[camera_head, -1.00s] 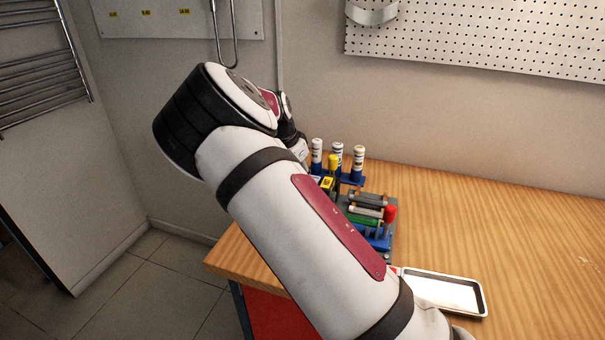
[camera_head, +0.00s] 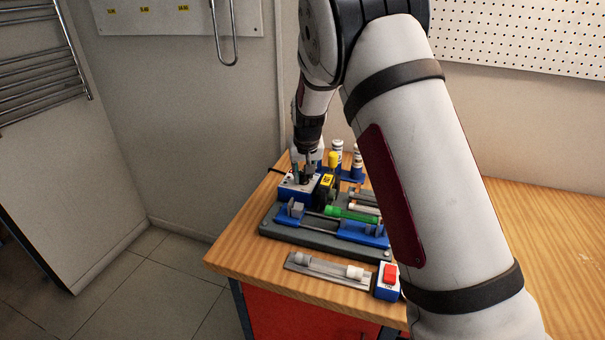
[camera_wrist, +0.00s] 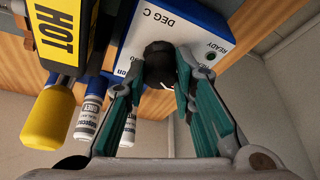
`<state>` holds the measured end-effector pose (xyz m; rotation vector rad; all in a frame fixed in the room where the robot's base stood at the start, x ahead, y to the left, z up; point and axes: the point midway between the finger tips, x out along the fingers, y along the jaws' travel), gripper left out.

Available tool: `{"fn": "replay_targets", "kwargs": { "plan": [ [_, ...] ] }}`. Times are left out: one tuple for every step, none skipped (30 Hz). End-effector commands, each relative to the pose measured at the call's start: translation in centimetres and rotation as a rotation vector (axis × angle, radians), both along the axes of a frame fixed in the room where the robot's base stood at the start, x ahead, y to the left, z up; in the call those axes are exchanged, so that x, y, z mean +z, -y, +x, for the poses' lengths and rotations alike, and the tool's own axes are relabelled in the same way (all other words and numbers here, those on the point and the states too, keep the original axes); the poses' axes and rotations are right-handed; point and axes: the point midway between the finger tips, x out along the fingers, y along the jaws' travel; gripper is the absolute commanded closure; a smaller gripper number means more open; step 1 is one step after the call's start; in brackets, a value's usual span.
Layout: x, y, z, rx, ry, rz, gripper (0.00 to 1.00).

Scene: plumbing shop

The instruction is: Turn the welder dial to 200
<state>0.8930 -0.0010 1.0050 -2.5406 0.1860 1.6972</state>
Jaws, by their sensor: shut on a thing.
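The welder control box (camera_head: 299,186), blue with a white top, stands near the table's left back edge. In the wrist view its white face (camera_wrist: 170,22) reads "DEG C" and "READY". The black dial (camera_wrist: 160,63) sits on that face, between my fingertips. My gripper (camera_wrist: 163,80) has green fingers and is shut on the dial; in the head view my gripper (camera_head: 306,170) reaches down onto the box from above. The dial's pointer and most of its scale are hidden by the fingers, so I cannot read the setting.
A yellow and black "HOT" block (camera_wrist: 58,30) stands close beside the box. White bottles (camera_head: 357,162) in a blue rack stand behind. A grey fixture (camera_head: 310,238) with blue clamps and a green pipe (camera_head: 350,214) lies in front. A red-button box (camera_head: 388,280) is at the front edge.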

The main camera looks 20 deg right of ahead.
Motion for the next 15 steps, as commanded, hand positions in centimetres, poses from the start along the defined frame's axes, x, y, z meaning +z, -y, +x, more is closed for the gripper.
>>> {"fn": "replay_targets", "kwargs": {
  "plan": [
    [0.02,0.2,0.26,0.034,0.005,0.003,1.0],
    [0.05,0.27,0.28,0.057,0.005,0.003,1.0],
    [0.06,0.26,0.27,0.088,0.006,0.002,1.0],
    [0.04,0.23,0.27,0.109,0.005,0.002,1.0],
    [0.02,0.28,0.26,0.13,0.005,0.002,1.0],
    [0.03,0.24,0.25,0.156,0.005,0.002,1.0],
    [0.04,0.28,0.25,0.173,0.005,0.002,1.0],
    [0.05,0.25,0.25,0.19,0.006,0.001,1.0],
    [0.05,0.27,0.25,0.213,0.005,0.001,1.0],
    [0.04,0.26,0.24,0.227,0.005,0.001,1.0],
    [0.05,0.26,0.24,0.242,0.005,0.0,1.0],
    [0.06,0.26,0.23,0.257,0.005,0.0,1.0],
    [0.06,0.24,0.22,0.269,0.005,-0.001,1.0],
    [0.08,0.24,0.21,0.278,0.005,0.0,1.0],
    [0.1,0.23,0.21,0.29,0.005,0.0,1.0]
  ]
}}
